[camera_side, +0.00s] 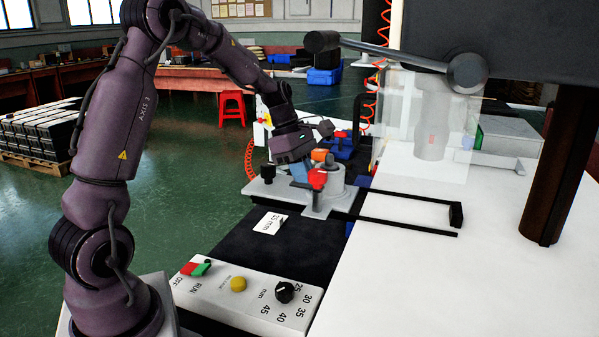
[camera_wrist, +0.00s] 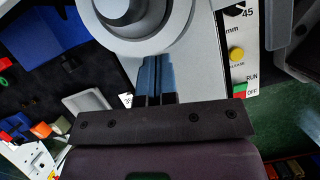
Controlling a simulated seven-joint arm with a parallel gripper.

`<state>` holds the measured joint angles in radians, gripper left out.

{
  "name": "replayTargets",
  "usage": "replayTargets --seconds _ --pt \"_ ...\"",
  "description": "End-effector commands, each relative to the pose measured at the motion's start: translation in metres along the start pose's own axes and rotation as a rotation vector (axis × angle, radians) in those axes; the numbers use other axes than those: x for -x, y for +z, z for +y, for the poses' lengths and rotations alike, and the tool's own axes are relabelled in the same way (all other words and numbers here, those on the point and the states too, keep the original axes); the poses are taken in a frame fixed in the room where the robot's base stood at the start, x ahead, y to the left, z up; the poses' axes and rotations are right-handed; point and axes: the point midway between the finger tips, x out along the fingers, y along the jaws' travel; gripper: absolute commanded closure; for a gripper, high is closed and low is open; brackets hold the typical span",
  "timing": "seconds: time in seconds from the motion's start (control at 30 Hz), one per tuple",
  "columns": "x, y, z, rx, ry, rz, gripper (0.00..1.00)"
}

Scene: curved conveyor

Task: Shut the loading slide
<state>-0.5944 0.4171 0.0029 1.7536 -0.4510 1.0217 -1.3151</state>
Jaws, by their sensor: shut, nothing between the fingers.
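The loading slide seems to be the grey plate (camera_side: 262,187) on two dark rails (camera_side: 405,221). It stands at the left end of the rails, away from the clear guard (camera_side: 430,125). It carries a grey round fixture (camera_side: 334,182), a black knob (camera_side: 268,172) and a red knob (camera_side: 317,178). My gripper (camera_side: 299,174) is low over the plate, left of the round fixture. In the wrist view my gripper's blue fingers (camera_wrist: 157,68) are together and empty, beside the round fixture (camera_wrist: 143,18). I cannot tell whether they touch it.
A control panel (camera_side: 238,293) with red and green switch, yellow button and black dial lies in front. The rails run right across a white table (camera_side: 400,285) to a black end block (camera_side: 456,215). A dark lever (camera_side: 390,52) and a thick column (camera_side: 558,170) stand right.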

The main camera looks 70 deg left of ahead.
Motion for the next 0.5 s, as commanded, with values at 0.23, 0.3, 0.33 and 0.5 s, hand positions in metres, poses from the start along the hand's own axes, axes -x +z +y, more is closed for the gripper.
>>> replayTargets --seconds 0.23,0.3,0.33,0.5 --pt "-0.015 0.036 0.007 -0.003 -0.002 -0.001 1.00" --pt "-0.015 0.038 0.007 -0.002 -0.001 -0.001 1.00" --pt "-0.015 0.038 0.008 -0.001 -0.001 -0.001 1.00" --pt "-0.015 0.038 0.007 -0.001 0.000 -0.001 1.00"
